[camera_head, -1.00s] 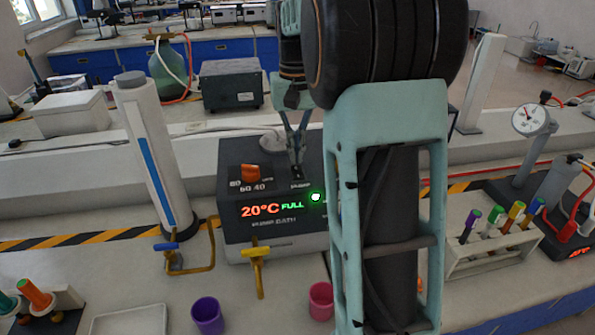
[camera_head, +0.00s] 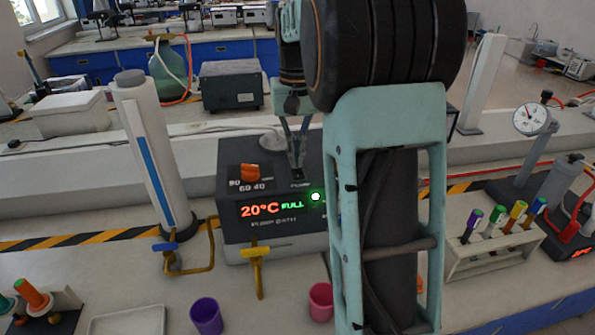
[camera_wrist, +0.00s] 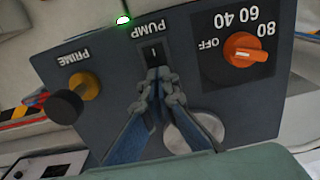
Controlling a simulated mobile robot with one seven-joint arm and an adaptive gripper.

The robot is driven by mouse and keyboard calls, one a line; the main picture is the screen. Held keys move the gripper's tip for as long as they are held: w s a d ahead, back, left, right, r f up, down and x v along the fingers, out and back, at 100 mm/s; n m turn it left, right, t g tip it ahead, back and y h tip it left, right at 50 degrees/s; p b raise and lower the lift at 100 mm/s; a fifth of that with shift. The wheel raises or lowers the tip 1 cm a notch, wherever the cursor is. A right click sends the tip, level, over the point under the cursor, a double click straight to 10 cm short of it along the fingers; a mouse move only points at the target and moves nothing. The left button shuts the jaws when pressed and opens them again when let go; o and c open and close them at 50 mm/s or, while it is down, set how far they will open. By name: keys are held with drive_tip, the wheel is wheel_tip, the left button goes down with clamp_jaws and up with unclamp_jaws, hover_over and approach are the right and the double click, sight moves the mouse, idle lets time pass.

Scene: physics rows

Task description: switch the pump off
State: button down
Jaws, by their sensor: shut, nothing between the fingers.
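The pump bath (camera_head: 228,189) is a dark grey box on the bench, with a lit display reading 20°C and FULL. A green lamp (camera_head: 316,197) on its front is lit, and it also shows in the wrist view (camera_wrist: 124,20). The small black switch labelled PUMP (camera_wrist: 153,52) is on its top panel. My gripper (camera_head: 298,168) is shut and empty, pointing down at this switch. In the wrist view, the fingertips (camera_wrist: 159,74) are at the switch's near edge and partly cover it. I cannot tell whether they touch it.
An orange dial (camera_wrist: 245,50) and a PRIME knob (camera_wrist: 82,90) flank the switch. A yellow valve (camera_head: 257,262), purple cup (camera_head: 206,316) and pink cup (camera_head: 321,300) stand in front. A white column (camera_head: 152,150) is left; a tube rack (camera_head: 490,255) is right.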

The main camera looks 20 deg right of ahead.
drive_tip(key=shift+f, duration=0.3)
drive_tip(key=shift+r+p, duration=3.25)
drive_tip(key=shift+r, duration=0.35)
